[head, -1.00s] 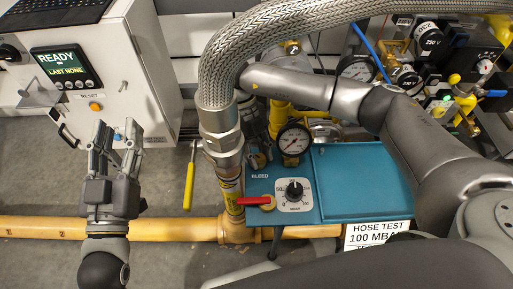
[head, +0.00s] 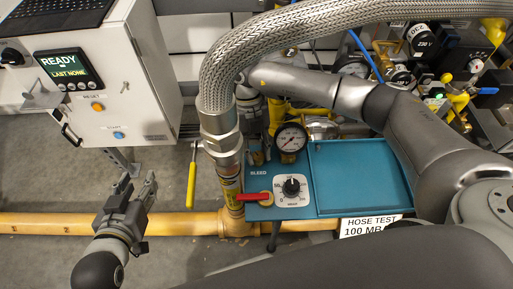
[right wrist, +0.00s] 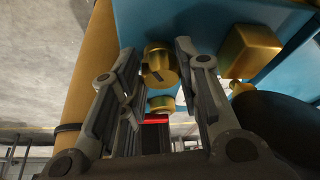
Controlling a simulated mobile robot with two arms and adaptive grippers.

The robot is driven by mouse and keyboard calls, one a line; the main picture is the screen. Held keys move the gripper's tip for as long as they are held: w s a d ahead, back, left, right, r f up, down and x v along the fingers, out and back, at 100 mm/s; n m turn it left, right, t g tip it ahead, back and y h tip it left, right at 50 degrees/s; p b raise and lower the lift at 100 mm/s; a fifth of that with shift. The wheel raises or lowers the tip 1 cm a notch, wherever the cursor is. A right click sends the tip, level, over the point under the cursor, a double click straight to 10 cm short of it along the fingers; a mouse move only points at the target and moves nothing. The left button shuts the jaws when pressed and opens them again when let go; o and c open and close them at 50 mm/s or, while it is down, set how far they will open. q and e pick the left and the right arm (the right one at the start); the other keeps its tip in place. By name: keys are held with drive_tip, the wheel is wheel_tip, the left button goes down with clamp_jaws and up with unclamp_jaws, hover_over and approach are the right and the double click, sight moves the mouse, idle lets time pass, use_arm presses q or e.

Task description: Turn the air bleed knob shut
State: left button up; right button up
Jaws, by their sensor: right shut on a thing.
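The air bleed knob (right wrist: 160,68) is a brass cylinder with a dark slot, seen in the right wrist view on the teal bench (head: 325,209). My right gripper (right wrist: 158,62) has one finger on each side of the knob and is shut on it. In the head view the hose and my right arm largely hide this grip, near the BLEED label (head: 259,172). My left gripper (head: 137,184) is open and empty, above the floor left of the bench.
A braided hose (head: 213,80) arches over the bench. A red lever (head: 254,197), a dial (head: 291,187) and a pressure gauge (head: 291,138) sit close by. A yellow pipe (head: 50,224) runs along the floor. A white control cabinet (head: 140,85) reads READY.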

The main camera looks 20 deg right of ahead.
drive_tip(key=o, duration=1)
